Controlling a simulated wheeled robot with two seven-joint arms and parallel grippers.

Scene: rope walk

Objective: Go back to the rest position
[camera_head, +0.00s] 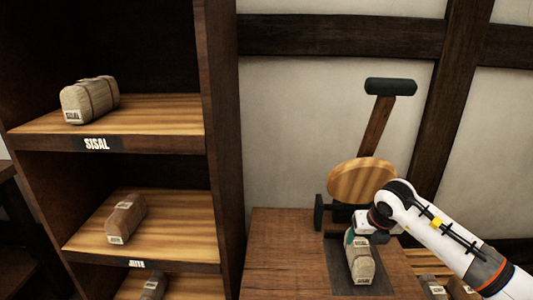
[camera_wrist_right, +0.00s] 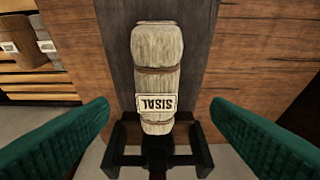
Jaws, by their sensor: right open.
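A pale fibre bale labelled SISAL (camera_head: 361,266) lies on a dark strip (camera_head: 337,275) on the wooden table. It also shows in the right wrist view (camera_wrist_right: 157,70), with two brown bands and its label upside down. My right gripper (camera_head: 354,243) is at the far end of this bale. In the right wrist view its green fingers (camera_wrist_right: 160,110) are spread wide, one on each side of the bale's labelled end, with gaps between. Nothing is held. My left gripper is not in view.
A dark shelf at left holds a SISAL bale (camera_head: 90,99) on its upper board and a browner bale (camera_head: 126,219) on the JUTE board. A wooden disc (camera_head: 361,181) with a black-handled lever (camera_head: 390,87) stands behind the gripper. More bales (camera_head: 437,288) lie low at right.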

